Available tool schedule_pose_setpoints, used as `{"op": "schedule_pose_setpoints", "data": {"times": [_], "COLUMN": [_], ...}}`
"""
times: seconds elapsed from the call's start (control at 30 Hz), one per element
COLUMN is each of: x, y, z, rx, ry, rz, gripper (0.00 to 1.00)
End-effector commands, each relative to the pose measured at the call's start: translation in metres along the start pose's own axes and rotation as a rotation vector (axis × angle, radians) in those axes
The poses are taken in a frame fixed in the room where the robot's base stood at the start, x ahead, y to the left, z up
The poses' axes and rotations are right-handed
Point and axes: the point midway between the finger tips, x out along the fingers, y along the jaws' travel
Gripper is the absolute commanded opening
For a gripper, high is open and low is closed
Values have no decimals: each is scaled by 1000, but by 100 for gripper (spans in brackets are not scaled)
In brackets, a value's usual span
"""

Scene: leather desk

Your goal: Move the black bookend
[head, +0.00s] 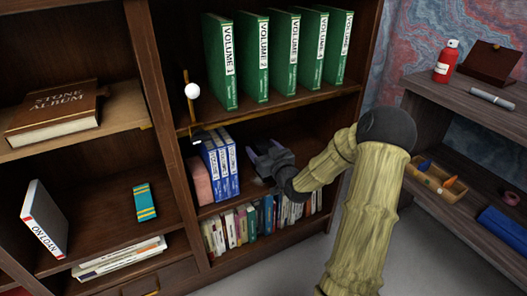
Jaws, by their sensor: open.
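My gripper (259,158) reaches into the middle shelf of the central bookcase, just right of a row of blue-and-white books (219,165). It is open. I cannot clearly make out the black bookend. The dark shapes right of the blue books blend with my gripper, and my gripper and wrist cover part of that spot. I cannot tell whether my gripper touches anything there.
Green volumes (294,58) stand on the shelf above. Small books (240,222) fill the shelf below. A side desk (480,105) at right holds a red bottle (446,62).

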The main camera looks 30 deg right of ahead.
Motion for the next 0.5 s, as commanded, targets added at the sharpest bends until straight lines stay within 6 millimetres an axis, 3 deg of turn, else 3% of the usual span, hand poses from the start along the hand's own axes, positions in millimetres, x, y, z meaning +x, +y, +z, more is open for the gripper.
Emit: {"op": "schedule_pose_setpoints", "data": {"times": [0.2,0.5], "x": [0,0], "y": [0,0], "z": [0,0], "rx": [0,0], "ry": [0,0], "rz": [0,0], "gripper": [69,10]}}
